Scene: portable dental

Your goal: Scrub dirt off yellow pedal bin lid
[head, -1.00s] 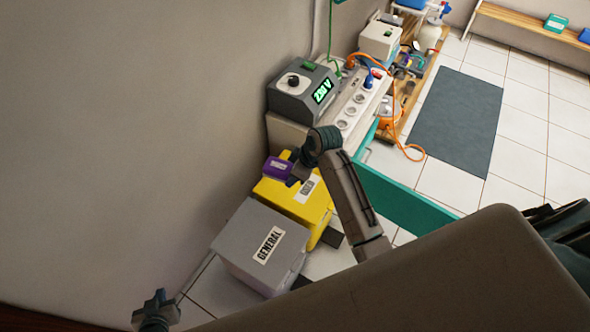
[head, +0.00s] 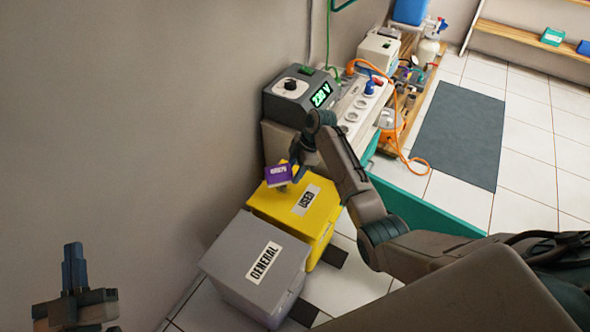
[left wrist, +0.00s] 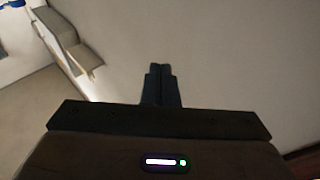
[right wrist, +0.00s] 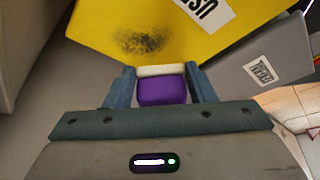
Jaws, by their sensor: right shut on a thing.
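The yellow pedal bin (head: 325,212) stands near the wall with a "USED" label on its lid. In the right wrist view, a dark smudge of dirt (right wrist: 141,42) marks the yellow lid. My right gripper (right wrist: 163,88) is shut on a purple scrubber (right wrist: 162,92) with a pale front edge. In the head view, the purple scrubber (head: 278,175) is at the lid's wall-side end; I cannot tell whether it touches the lid. In the right wrist view it looks apart from the smudge. My left gripper (head: 73,262) is shut and empty, left of the bins.
A grey bin (head: 235,252) labelled "GENERAL" stands beside the yellow one. A grey unit (head: 290,95) with a lit display sits beyond it, next to a strip of sockets (head: 355,105). A teal panel (head: 420,208) runs to the right. A dark mat (head: 458,135) lies on the tiled floor.

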